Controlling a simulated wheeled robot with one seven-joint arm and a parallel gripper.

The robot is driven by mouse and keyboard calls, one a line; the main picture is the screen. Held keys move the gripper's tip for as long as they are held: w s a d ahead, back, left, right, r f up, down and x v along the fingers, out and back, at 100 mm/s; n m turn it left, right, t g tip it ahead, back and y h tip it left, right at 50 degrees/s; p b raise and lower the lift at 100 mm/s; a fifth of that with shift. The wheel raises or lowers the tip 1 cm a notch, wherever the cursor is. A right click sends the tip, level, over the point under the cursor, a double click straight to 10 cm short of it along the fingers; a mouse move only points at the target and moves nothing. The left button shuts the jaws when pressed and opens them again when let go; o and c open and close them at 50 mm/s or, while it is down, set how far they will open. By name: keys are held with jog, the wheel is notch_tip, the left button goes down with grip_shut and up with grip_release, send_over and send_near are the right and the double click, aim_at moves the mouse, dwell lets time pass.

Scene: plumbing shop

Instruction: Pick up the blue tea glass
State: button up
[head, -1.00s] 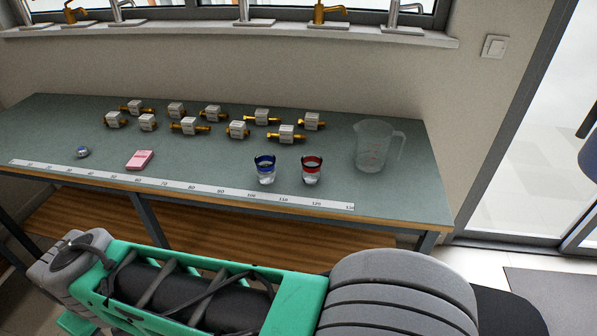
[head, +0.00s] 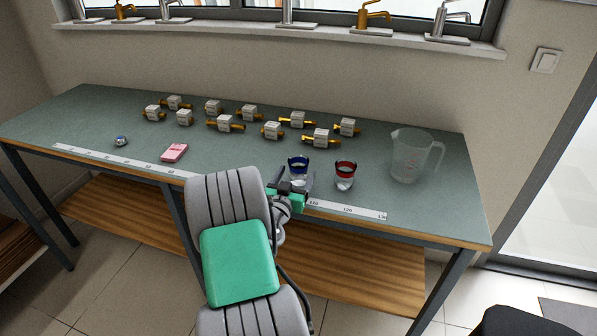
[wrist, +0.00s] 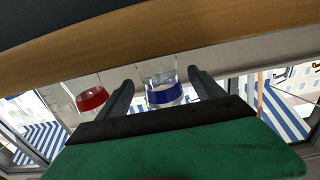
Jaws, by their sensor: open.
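The blue tea glass (head: 298,164), clear with a blue band, stands on the grey-green table (head: 450,205) near its front edge. My gripper (head: 291,186) is open just in front of it, at the table's front edge. In the wrist view the blue glass (wrist: 162,84) shows between the two open fingers of my gripper (wrist: 163,92), and I cannot tell how deep it lies between them. The fingers do not grip it. My gripper partly hides the lower part of the glass in the head view.
A red-banded glass (head: 345,175) stands close to the right of the blue one. A clear measuring jug (head: 412,157) is farther right. Several brass valves (head: 272,130) lie behind. A pink box (head: 174,152) and a ruler strip (head: 350,210) lie along the front.

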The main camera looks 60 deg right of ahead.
aim_at(296, 172)
jog(key=d, duration=0.3)
jog(key=shift+w, duration=0.25)
jog(key=c, duration=1.5)
jog(key=shift+c, duration=0.4)
jog(key=shift+r, duration=0.15)
jog(key=shift+r, duration=0.5)
jog(key=s+a+r, duration=0.3)
jog(key=a+r, duration=0.8)
jog(key=a, duration=0.2)
jog(key=shift+s+a+r+b, duration=0.3)
jog(key=shift+a+r+b, duration=0.05)
jog(key=shift+b, duration=0.1)
